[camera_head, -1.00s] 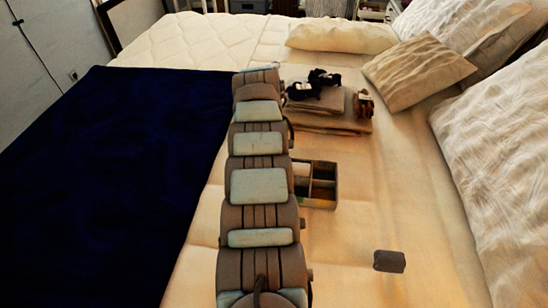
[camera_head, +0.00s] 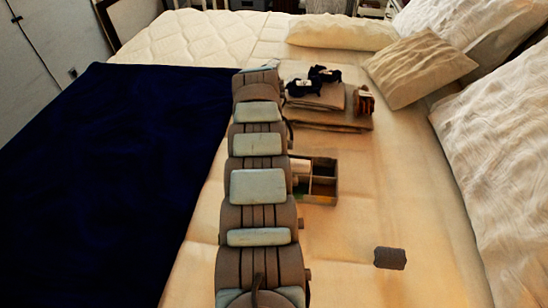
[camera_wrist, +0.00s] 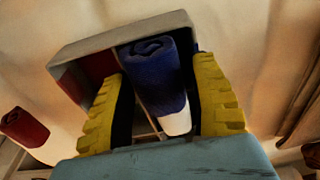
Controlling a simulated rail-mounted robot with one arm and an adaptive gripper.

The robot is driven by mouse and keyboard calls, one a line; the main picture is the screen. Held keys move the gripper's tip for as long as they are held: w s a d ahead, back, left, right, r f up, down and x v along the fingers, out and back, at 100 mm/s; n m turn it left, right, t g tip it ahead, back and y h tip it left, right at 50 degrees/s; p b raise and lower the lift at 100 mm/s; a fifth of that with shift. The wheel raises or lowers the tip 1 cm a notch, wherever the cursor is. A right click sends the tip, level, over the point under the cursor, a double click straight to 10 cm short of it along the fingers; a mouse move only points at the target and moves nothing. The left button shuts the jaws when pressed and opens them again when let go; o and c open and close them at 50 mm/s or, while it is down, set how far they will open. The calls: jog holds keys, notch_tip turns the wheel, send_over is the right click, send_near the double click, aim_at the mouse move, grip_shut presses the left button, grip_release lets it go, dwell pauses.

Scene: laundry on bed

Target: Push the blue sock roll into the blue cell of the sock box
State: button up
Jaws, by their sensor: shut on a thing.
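The blue sock roll (camera_wrist: 154,72), dark blue with a white end, is between the yellow fingers of my gripper (camera_wrist: 158,82) in the wrist view. My gripper is shut on it. The roll lies over the sock box (camera_wrist: 118,37), its spiral end near the grey rim. A dark red cell (camera_wrist: 92,72) shows to its left; I cannot tell how deep the roll sits, and the floor under it is hidden. In the head view the sock box (camera_head: 336,182) shows its right part with dividers; my arm hides the rest and the gripper.
A dark red roll (camera_wrist: 22,128) lies outside the box in the wrist view. Folded cloths (camera_head: 330,122) with dark socks (camera_head: 313,80) are behind the box. Bed right of the box is clear.

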jog(key=o, duration=1)
jog(key=shift+c, duration=0.2)
